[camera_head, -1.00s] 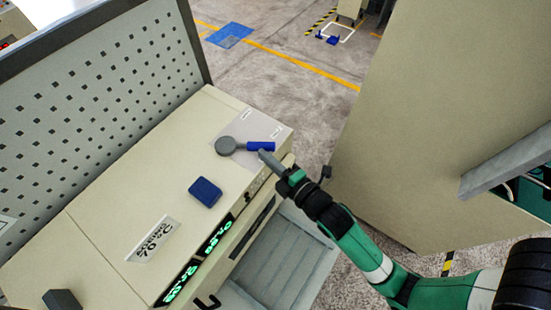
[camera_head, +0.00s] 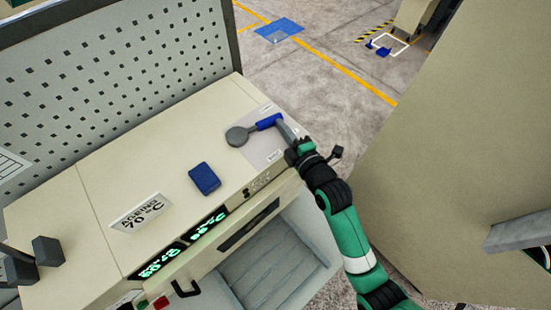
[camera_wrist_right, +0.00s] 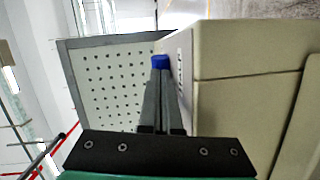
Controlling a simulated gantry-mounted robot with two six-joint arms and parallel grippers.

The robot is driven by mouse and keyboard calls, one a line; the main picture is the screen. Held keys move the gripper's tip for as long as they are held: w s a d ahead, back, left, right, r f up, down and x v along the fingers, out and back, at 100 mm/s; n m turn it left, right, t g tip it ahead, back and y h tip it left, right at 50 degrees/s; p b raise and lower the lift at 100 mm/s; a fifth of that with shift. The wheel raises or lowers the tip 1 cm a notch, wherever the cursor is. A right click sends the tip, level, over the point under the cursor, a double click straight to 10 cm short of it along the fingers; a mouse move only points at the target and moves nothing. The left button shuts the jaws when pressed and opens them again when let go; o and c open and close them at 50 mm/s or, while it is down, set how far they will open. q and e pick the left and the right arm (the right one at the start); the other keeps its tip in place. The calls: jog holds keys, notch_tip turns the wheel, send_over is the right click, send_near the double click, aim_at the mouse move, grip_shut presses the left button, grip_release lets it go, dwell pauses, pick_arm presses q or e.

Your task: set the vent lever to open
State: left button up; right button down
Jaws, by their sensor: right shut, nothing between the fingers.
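The vent lever has a grey round hub (camera_head: 237,136) and a blue handle (camera_head: 268,121) on a pale plate (camera_head: 262,150) on the cabinet top. The handle points up and right from the hub. My right gripper (camera_head: 282,127) is shut and empty, its fingertips beside the handle's outer end, touching or very close. In the right wrist view the blue handle (camera_wrist_right: 160,62) shows just beyond the closed fingertips (camera_wrist_right: 158,78). Small labels on the plate are too small to read. My left gripper is not in view.
A blue block (camera_head: 204,178) and an ageing 70 °C sign (camera_head: 140,213) sit on the cabinet top (camera_head: 110,180). A perforated panel (camera_head: 120,80) rises behind. Dark grey blocks (camera_head: 47,250) stand at left. A large beige cabinet (camera_head: 450,150) stands at right.

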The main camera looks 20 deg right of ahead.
aim_at(302, 133)
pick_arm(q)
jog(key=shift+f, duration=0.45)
pick_arm(e)
jog(key=shift+w+d, duration=0.1)
jog(key=shift+w, duration=0.5)
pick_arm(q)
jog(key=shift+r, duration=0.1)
